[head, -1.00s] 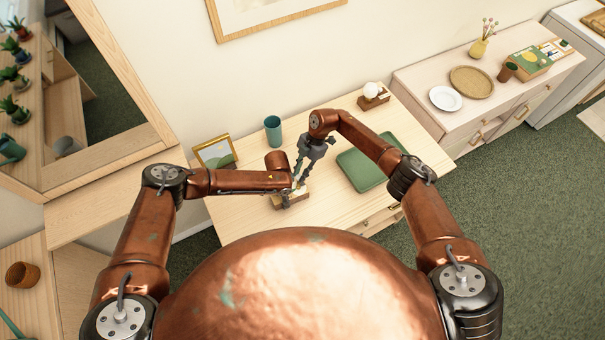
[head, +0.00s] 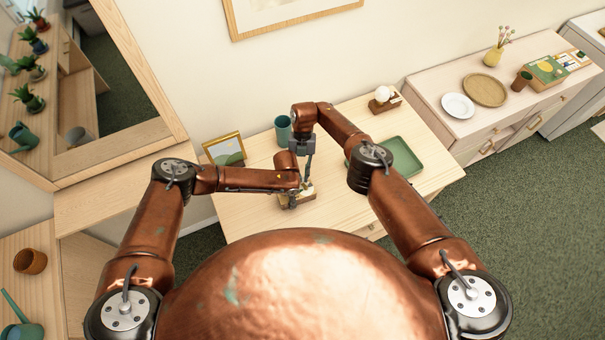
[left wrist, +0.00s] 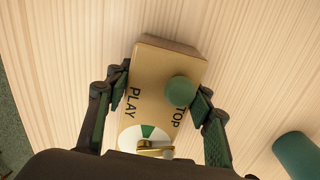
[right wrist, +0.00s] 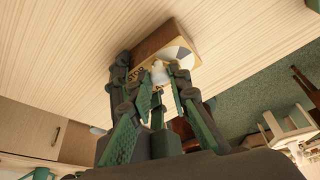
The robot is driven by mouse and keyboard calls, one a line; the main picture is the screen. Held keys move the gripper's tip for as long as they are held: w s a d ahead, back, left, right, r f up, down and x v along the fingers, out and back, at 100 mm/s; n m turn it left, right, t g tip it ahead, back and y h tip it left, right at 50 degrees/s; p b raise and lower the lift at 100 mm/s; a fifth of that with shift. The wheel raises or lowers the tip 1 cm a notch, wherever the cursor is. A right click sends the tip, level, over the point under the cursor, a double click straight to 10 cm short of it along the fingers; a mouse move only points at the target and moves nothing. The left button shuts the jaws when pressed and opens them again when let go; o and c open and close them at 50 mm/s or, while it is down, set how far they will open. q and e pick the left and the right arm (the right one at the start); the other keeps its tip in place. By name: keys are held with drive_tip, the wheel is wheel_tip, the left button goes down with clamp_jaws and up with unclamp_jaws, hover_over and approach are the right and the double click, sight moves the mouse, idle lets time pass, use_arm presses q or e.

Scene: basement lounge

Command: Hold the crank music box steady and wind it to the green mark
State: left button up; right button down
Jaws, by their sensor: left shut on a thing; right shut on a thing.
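The music box (head: 307,193) sits on the light wood table. In the left wrist view it is a tan block (left wrist: 150,75) lettered PLAY and STOP, with a round green knob (left wrist: 180,91), a white dial with a green mark (left wrist: 148,131) and a brass piece (left wrist: 155,151) across the dial. My left gripper (left wrist: 160,92) is shut on the box, one finger on each side; it also shows in the head view (head: 294,190). My right gripper (head: 307,180) points down over the box. In the right wrist view its fingers (right wrist: 158,95) close around a pale crank part (right wrist: 160,73), partly hidden.
A teal cup (head: 283,130) and a framed picture (head: 225,149) stand behind the box. A green tray (head: 402,160) lies right of it, partly behind my right arm. A small lamp-like item (head: 383,97) stands at the back. The table's front right is clear.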

drive_tip(key=shift+s+a+f+n, duration=0.15)
drive_tip(key=shift+s+n, duration=0.1)
drive_tip(key=shift+n, duration=0.35)
drive_tip(key=c, duration=1.8)
unclamp_jaws()
drive_tip(key=shift+w, duration=0.1)
